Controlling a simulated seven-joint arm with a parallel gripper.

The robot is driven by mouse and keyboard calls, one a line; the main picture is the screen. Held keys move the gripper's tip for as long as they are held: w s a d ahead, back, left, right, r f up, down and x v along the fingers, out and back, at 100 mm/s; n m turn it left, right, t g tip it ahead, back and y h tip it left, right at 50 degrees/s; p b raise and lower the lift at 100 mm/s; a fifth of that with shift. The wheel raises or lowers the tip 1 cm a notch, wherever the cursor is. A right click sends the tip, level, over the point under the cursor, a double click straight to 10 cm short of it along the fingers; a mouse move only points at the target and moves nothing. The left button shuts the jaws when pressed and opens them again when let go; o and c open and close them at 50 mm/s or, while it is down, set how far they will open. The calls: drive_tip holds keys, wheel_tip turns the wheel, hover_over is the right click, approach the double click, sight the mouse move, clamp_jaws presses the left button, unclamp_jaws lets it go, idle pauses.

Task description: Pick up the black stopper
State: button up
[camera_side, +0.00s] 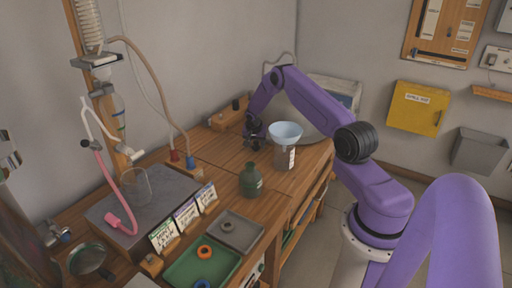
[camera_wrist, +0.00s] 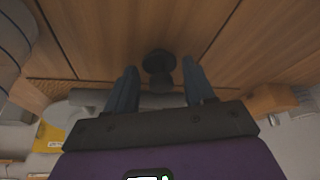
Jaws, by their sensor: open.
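The black stopper (camera_wrist: 158,64) shows in the wrist view as a dark piece with a wide round end and a narrower part, against the wooden tabletop (camera_wrist: 215,35). My gripper (camera_wrist: 161,76) is open, with one finger on each side of the stopper. A gap shows between the stopper and each finger, so it is not gripped. In the side view my gripper (camera_side: 254,140) is low over the back of the wooden bench, left of the clear container with a pale blue funnel (camera_side: 286,131). The stopper is hard to make out there, dark against my dark fingers.
A dark green bottle (camera_side: 250,181) stands in front of my gripper. A wooden block (camera_side: 227,117) with small dark pieces lies behind it. A grey tray (camera_side: 238,231), a green tray (camera_side: 203,264) and the glass apparatus (camera_side: 136,188) on a dark slab are farther forward and left.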

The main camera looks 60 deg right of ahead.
drive_tip(key=c, duration=0.8)
